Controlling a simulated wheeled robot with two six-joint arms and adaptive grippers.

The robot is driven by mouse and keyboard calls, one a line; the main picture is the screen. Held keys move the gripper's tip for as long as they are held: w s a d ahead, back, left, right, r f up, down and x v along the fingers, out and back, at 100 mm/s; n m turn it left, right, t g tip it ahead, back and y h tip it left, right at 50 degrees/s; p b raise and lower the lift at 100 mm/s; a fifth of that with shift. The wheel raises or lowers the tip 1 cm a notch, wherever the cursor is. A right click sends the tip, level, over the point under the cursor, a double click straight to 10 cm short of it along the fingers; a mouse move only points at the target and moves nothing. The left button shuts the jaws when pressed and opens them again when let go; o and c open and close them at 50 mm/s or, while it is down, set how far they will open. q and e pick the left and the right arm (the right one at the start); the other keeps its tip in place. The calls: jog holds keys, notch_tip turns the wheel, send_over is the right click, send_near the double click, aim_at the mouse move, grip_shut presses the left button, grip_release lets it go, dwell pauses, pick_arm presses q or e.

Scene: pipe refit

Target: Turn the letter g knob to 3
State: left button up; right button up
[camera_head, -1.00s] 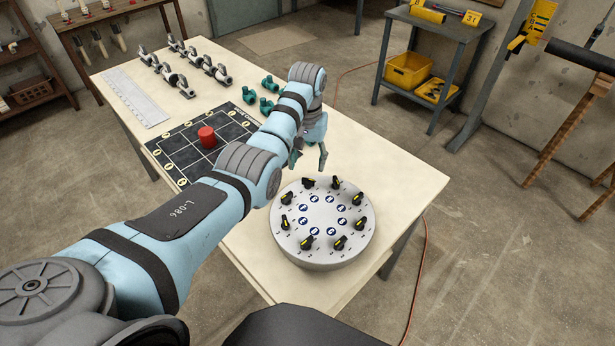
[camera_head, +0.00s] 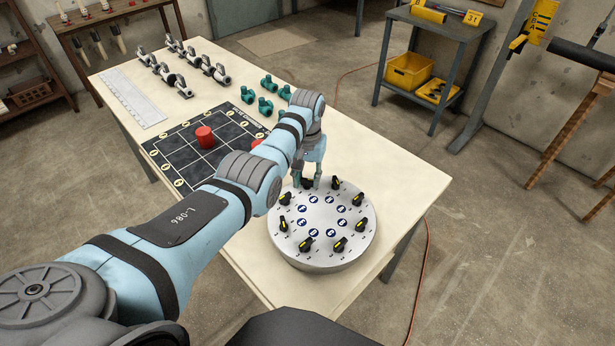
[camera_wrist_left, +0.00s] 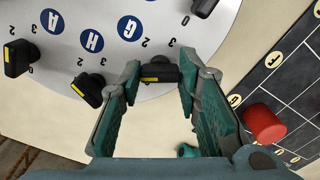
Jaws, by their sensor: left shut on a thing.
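A round grey dial plate (camera_head: 300,258) with several black knobs, each with a yellow mark, stands on the table. Blue discs with white letters ring its middle. My left gripper (camera_head: 307,181) reaches down at the plate's far edge, its fingers closed around a knob (camera_wrist_left: 158,74). My right gripper is not in view.
Left of the plate is a black grid mat (camera_head: 176,158) with a red cylinder (camera_head: 206,137). A second red piece (camera_head: 257,142) is partly behind my arm. Teal fittings (camera_head: 265,105) and metal valves (camera_head: 215,68) lie farther back. The table right of the plate is clear.

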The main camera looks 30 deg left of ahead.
pick_arm(q)
jog(key=shift+m, duration=0.3)
jog(key=shift+r+m+p, duration=0.1)
jog(key=shift+m+p, duration=0.45)
jog(key=shift+m, duration=0.35)
jog(key=m, duration=0.2)
jog(key=shift+m+p, duration=0.3)
jog(key=shift+p, duration=0.05)
jog(key=m, duration=0.6)
jog(key=shift+w+p, duration=0.1)
jog(key=shift+p, duration=0.25)
jog(key=m, duration=0.6)
jog(key=shift+m, duration=0.3)
jog(key=m, duration=0.6)
jog(key=shift+f, duration=0.2)
jog(key=shift+m, duration=0.3)
jog(key=o, duration=1.1)
jog(key=shift+o, duration=0.2)
